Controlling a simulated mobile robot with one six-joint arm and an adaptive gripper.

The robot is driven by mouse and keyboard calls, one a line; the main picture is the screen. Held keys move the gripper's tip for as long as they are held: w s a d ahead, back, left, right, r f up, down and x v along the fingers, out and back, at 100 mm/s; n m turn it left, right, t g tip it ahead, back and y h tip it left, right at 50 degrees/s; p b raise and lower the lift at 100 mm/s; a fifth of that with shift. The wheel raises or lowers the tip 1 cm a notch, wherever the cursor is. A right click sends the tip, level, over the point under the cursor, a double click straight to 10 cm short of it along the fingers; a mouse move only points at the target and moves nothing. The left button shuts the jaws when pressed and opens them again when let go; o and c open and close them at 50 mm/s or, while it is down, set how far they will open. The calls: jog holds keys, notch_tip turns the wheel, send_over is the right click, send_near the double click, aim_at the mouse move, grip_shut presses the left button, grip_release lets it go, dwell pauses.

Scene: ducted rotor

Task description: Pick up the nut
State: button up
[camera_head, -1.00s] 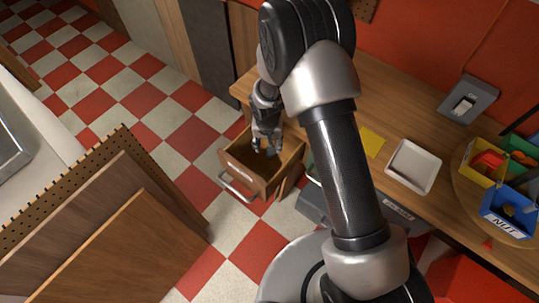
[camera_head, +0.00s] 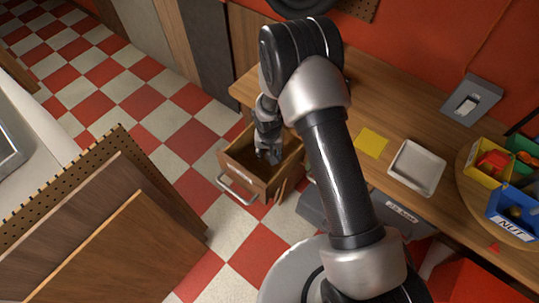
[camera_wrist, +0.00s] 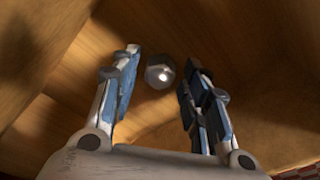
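The nut (camera_wrist: 160,73) is a small grey metal piece with a bright highlight, lying on the wooden floor of the drawer in the wrist view. My gripper (camera_wrist: 158,75) is open, with one finger to the left of the nut and one to the right. No contact with either finger shows. In the head view my gripper (camera_head: 268,155) reaches down into the open wooden drawer (camera_head: 236,176). The nut cannot be made out in the head view.
Drawer walls stand close around my gripper. On the workbench (camera_head: 395,107) are a yellow sheet (camera_head: 372,142), a white tray (camera_head: 417,167) and a blue bin labelled NUT (camera_head: 512,222). Leaning boards (camera_head: 125,255) stand at lower left.

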grip_shut()
dwell(0.4)
